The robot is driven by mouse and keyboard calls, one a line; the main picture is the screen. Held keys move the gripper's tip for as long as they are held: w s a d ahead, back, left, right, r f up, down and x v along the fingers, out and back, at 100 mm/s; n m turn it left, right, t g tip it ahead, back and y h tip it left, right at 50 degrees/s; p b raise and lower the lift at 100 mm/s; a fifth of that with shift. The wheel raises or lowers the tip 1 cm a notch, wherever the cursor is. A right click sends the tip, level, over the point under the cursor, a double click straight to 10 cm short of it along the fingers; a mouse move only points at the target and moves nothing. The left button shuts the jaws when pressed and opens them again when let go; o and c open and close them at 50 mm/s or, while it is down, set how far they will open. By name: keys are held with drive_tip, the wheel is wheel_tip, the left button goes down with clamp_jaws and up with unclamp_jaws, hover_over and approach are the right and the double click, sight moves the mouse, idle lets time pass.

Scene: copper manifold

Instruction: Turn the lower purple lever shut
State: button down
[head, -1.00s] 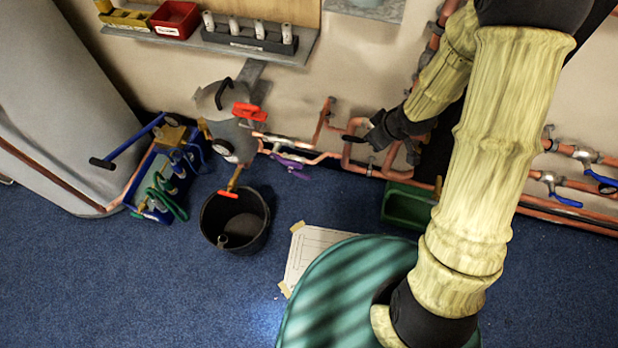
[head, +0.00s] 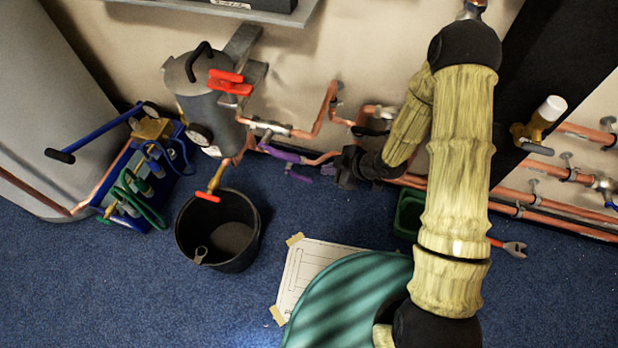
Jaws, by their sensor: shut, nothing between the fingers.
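Two purple levers show on the copper pipework low on the wall. The upper purple lever (head: 279,153) slants along the pipe just right of the grey canister. The lower purple lever (head: 298,174) sits below it, near the floor, and points left. More purple shows at its right, close to my gripper. My gripper (head: 343,168) is black and shut with nothing in it. It is just right of the lower purple lever, and I cannot tell whether they touch. My gripper and forearm hide the pipe behind them.
A grey canister (head: 205,100) with a red lever (head: 230,84) hangs at the upper left. A black bucket (head: 215,232) stands below it. A blue tool tote (head: 150,178) is farther left. A green bin (head: 408,214) is right of my gripper. Blue floor in front is partly clear.

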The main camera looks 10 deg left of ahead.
drive_tip(key=b, duration=0.6)
hover_over(301, 177)
drive_tip(key=s+d, duration=0.2)
drive_tip(key=d, duration=0.1)
wheel_tip(301, 177, down, 7)
drive_tip(key=f, duration=0.1)
drive_tip(key=f+b, duration=0.1)
drive_tip(key=w+f, duration=0.1)
drive_tip(key=shift+a+b, duration=0.35)
drive_tip(key=shift+w+d+f+b, duration=0.1)
drive_tip(key=shift+w+f+b, duration=0.05)
drive_tip(key=shift+f+b, duration=0.2)
drive_tip(key=shift+d, duration=0.1)
